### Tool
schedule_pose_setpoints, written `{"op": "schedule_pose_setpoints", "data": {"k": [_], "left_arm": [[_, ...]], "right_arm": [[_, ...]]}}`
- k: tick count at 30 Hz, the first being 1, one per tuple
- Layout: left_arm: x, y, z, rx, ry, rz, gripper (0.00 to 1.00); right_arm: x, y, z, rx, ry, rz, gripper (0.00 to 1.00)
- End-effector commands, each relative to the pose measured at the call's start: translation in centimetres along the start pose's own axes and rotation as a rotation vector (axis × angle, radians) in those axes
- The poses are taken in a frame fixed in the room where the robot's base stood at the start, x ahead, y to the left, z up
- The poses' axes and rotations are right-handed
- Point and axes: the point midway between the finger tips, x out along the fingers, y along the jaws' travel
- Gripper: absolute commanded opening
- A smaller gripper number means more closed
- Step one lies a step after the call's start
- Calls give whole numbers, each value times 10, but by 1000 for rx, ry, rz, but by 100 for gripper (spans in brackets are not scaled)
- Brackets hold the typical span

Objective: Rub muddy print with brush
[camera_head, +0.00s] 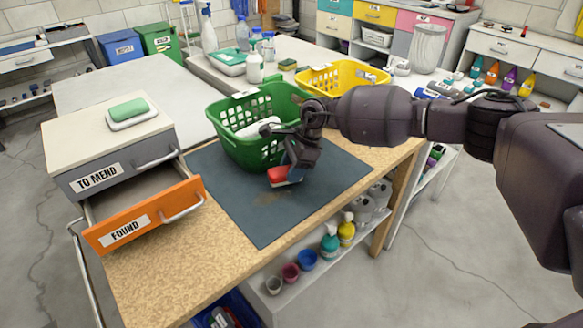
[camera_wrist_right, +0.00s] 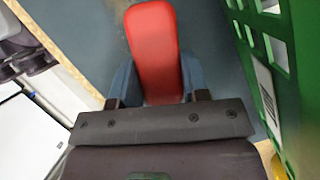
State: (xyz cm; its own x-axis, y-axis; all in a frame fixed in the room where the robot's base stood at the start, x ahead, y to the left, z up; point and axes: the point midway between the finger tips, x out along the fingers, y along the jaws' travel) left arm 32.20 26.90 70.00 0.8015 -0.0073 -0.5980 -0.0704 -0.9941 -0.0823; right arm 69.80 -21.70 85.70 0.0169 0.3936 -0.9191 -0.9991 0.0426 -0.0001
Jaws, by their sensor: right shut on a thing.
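A faint brown muddy print (camera_head: 268,196) marks the dark grey mat (camera_head: 237,215) on the wooden workbench. My right gripper (camera_head: 291,165) is shut on a red brush (camera_head: 279,175) and holds it low over the mat, just beyond the print in the head view. I cannot tell whether the brush touches the mat. In the right wrist view the red brush (camera_wrist_right: 155,45) points away between the blue-grey fingers. The brush's underside is hidden, and no print shows there. My left gripper is not in view.
A green basket (camera_head: 243,160) with white contents stands close behind the brush. An orange drawer labelled FOUND (camera_head: 140,220) stands open at the left. A yellow basket (camera_head: 325,86) is farther back. The mat's front part is clear. Bottles and cups sit on a shelf below.

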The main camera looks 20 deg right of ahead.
Motion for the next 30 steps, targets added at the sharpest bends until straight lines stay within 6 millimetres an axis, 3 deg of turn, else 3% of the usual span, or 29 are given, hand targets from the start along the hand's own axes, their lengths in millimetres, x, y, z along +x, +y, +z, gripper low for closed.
{"op": "schedule_pose_setpoints", "data": {"k": [30], "left_arm": [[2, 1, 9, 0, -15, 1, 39]], "right_arm": [[16, 0, -6, 0, 0, 0, 23]]}}
